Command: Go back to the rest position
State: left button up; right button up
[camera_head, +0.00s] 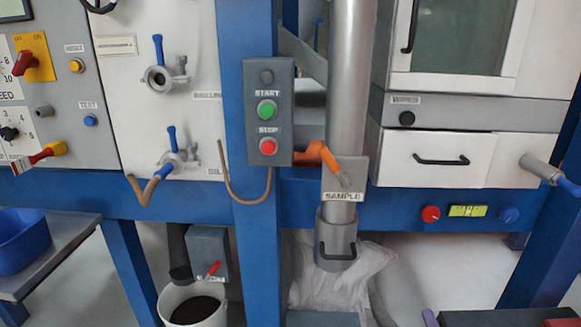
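Neither of my grippers shows in the head view, and no part of my arms can be made out. In front of me is a machine on a blue frame (262,215). A grey button box (268,130) with a green START button and a red STOP button is fixed to its post. Right of it, a vertical grey pipe (352,75) carries an orange-handled valve (320,155) and a SAMPLE label. A grey cup with a black handle (335,245) is at the pipe's lower end.
A blue tub (22,238) stands on a grey table (62,240) at the left. A white bucket (193,308) with dark contents is below the frame. A clear bag (365,275) hangs behind the cup. A white drawer (436,160) is at the right. Purple and red items lie at the lower right edge.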

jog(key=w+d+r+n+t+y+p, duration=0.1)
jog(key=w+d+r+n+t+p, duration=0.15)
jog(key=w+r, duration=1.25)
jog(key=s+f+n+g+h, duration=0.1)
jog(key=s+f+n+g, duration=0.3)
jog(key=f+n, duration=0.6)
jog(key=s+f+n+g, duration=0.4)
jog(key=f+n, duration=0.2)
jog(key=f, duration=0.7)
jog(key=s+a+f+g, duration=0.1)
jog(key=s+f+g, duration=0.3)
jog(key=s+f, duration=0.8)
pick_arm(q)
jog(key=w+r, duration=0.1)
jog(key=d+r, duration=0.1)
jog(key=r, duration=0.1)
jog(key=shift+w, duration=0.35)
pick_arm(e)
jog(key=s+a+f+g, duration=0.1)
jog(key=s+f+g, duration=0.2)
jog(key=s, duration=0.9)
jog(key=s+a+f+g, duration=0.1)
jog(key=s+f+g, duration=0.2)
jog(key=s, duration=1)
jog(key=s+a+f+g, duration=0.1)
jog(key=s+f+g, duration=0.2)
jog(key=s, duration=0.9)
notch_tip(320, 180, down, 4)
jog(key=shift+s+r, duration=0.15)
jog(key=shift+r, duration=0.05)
